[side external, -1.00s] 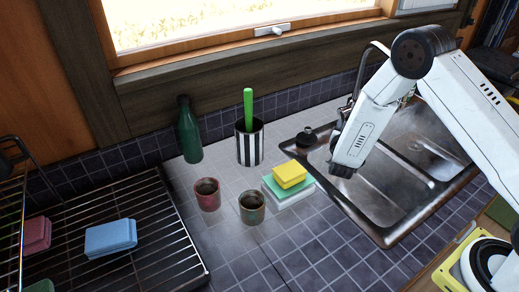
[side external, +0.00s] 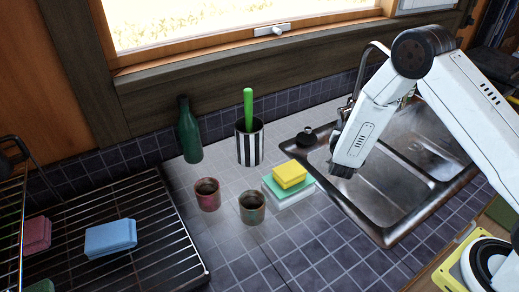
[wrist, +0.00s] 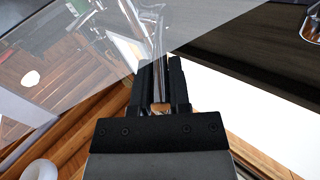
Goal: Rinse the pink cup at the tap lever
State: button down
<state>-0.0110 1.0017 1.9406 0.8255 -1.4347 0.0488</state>
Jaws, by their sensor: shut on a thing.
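The pink cup (side external: 207,195) stands upright on the tiled counter, left of the sink and well apart from my gripper. The tap (side external: 376,47) rises at the back of the sink, partly hidden by my arm. In the side view my gripper (side external: 342,172) points down over the left part of the sink. In the wrist view my gripper (wrist: 160,108) has its black fingers close together. A thin shiny metal piece (wrist: 157,40) runs up from between them and looks like the tap lever. The side view hides this grip.
A greenish cup (side external: 252,208) stands beside the pink one. A yellow sponge (side external: 289,175) lies on stacked blocks by the sink (side external: 385,238). A striped holder (side external: 250,146) and green bottle (side external: 189,133) stand behind. A wire rack (side external: 160,235) fills the left.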

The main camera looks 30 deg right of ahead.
dwell(0.4)
jog(key=shift+w+d+r+g+y, duration=0.1)
jog(key=shift+d+r+g+y, duration=0.05)
jog(key=shift+r+g+y, duration=0.5)
jog(key=c, duration=0.6)
grip_release()
